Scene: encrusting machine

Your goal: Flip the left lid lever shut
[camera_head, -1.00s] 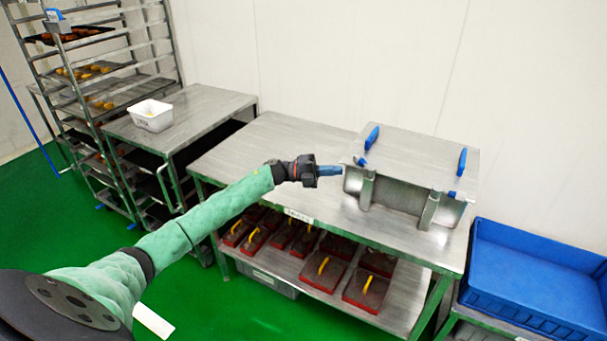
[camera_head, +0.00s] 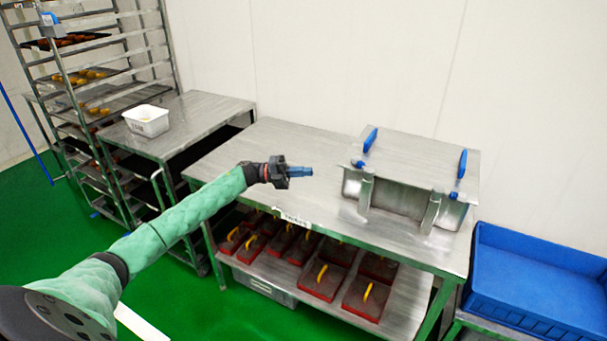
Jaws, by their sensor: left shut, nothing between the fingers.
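The steel machine box (camera_head: 400,193) with a flat lid (camera_head: 420,155) stands on the right part of the steel table. The left lid lever (camera_head: 370,140) is a blue handle standing up at the lid's left end, with a small blue piece (camera_head: 359,163) below it at the front edge. A similar blue right lever (camera_head: 462,163) stands at the lid's right end, also with a small blue piece below. My left gripper (camera_head: 302,171), with blue fingers, is shut and empty above the table, left of the box and clear of the lever. My right gripper is not in view.
A blue crate (camera_head: 535,280) stands at the right. Red boxes with yellow handles (camera_head: 320,280) lie on the shelf below the table. A white container (camera_head: 146,121) sits on the left table, beside a tray rack (camera_head: 90,100). The left half of the tabletop is clear.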

